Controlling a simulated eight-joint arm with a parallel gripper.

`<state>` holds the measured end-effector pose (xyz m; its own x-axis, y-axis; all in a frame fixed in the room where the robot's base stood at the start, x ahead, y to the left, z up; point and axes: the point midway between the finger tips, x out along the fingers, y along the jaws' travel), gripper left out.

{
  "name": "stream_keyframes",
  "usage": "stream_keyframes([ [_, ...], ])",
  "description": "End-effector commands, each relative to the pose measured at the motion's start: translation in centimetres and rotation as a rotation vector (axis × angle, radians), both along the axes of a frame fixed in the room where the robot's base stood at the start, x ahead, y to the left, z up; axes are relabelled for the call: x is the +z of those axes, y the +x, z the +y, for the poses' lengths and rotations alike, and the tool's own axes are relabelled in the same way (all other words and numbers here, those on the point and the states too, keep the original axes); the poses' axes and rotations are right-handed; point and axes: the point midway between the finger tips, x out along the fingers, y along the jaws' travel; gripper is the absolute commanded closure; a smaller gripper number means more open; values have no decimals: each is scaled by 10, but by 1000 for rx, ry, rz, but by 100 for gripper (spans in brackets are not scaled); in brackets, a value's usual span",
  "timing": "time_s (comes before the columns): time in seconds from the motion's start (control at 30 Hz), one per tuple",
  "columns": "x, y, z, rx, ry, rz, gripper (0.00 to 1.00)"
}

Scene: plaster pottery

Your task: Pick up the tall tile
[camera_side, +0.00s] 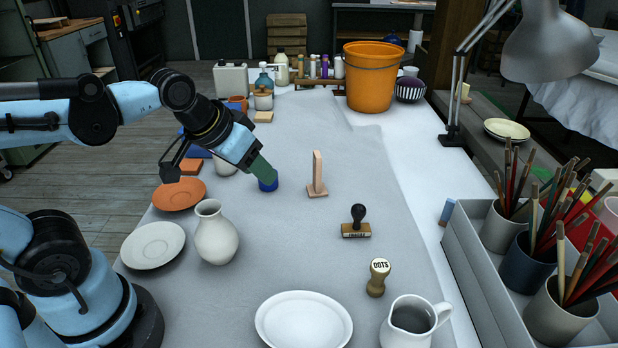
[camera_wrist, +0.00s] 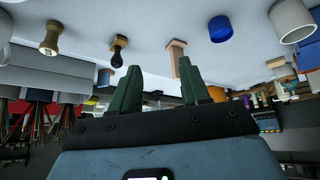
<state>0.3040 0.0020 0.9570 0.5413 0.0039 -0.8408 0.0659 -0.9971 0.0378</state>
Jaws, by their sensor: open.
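An upright, narrow, peach-coloured slab on a flat base (camera_side: 317,172) stands on the grey cloth in the middle of the side view; it is the tall thing that best fits the tall tile. In the wrist view, which is upside down, the tall tile (camera_wrist: 176,52) shows beyond the fingers, close to the right fingertip in the picture. My gripper (camera_side: 264,172) is left of the tile in the side view, with green fingers pointing down. The wrist view shows my gripper (camera_wrist: 159,68) with its fingers apart and nothing between them.
A blue round piece (camera_side: 268,185) is just below my fingertips in the side view. Cloth around the tile is clear. A grey tray (camera_side: 478,270) lies right.

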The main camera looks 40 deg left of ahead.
Motion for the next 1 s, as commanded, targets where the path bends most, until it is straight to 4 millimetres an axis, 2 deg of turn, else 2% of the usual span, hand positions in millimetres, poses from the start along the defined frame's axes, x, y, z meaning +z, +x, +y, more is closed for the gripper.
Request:
stream_keyframes([
  [0.2,36,44,7,167,-86,117,54],
  [0.47,58,100,17,387,-170,258,54],
  [0.63,60,135,24,538,-212,347,54],
  [0.8,54,166,33,690,-243,431,54],
  [1.0,41,189,40,829,-260,503,54],
])
